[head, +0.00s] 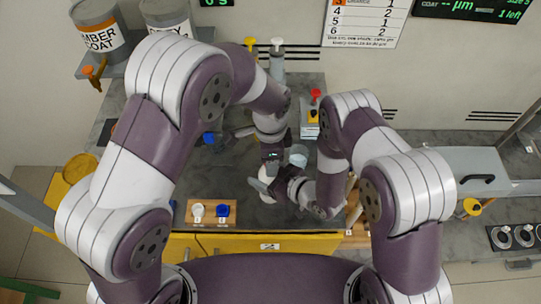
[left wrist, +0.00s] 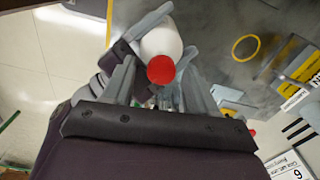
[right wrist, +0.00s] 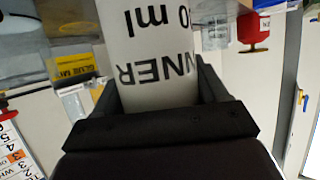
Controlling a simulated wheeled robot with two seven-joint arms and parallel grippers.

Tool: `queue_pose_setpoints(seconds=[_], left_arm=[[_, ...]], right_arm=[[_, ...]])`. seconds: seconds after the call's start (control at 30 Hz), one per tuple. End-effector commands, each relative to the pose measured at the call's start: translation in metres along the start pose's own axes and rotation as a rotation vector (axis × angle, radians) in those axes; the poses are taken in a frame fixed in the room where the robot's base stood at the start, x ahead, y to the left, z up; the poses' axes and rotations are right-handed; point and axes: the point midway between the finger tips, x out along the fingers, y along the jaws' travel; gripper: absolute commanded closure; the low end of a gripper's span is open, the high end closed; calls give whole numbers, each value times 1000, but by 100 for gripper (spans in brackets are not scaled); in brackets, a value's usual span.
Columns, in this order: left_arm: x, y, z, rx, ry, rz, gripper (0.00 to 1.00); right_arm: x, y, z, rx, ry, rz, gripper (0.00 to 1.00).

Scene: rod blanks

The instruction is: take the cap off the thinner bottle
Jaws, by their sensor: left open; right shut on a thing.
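The thinner bottle (right wrist: 160,45) is white, with black lettering that reads upside down in the right wrist view. My right gripper (right wrist: 158,92) is shut on its body. In the left wrist view the bottle (left wrist: 160,38) shows with its red cap (left wrist: 160,70) facing that camera. My left gripper (left wrist: 157,78) is open, with a finger on either side of the cap. I cannot tell whether the fingers touch it. In the head view the two grippers meet over the bench, my right one (head: 281,187) below my left, and they mostly hide the bottle.
A wooden board (head: 211,212) with a white and a blue piece stands at the bench's front edge. A yellow ring (left wrist: 246,48) lies on the grey bench. Labelled cans (head: 98,35) sit on a shelf at the back left. A grey box (head: 472,172) stands at the right.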

Motion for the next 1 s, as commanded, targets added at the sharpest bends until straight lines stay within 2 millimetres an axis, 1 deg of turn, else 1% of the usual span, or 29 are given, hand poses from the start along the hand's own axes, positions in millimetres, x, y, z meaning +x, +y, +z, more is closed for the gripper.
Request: queue_pose_setpoints(seconds=[0.1,0.2,0.27,0.3,0.37,0.4,0.47,0.6,0.7,0.8,0.87,1.0], left_arm=[[-21,-1,-1,0,4,-6,42],[-35,-1,-1,1,3,-5,42],[-40,-1,0,1,3,-5,42],[-42,-1,0,1,3,-5,46],[-48,-3,-2,0,12,-17,46],[-56,-6,-3,43,19,-28,46],[-63,-6,-4,176,19,-32,46],[-75,-5,-3,549,10,-28,46],[-77,-3,-1,753,4,-14,46],[-74,-1,0,864,1,-4,46],[-66,-1,0,889,1,-2,46],[-39,0,0,892,0,0,46]], right_arm=[[0,0,0,-1,-1,1,100],[0,0,0,-1,0,1,100],[0,0,0,-1,0,0,100],[0,0,0,-1,0,0,100],[0,0,0,-1,0,0,100],[0,0,0,-1,0,0,100],[0,0,0,-1,0,0,100],[0,0,0,-1,0,0,100],[0,0,0,-1,0,0,100],[0,0,0,-1,0,0,100],[0,0,0,-1,0,0,100],[0,0,0,-1,0,0,100]])
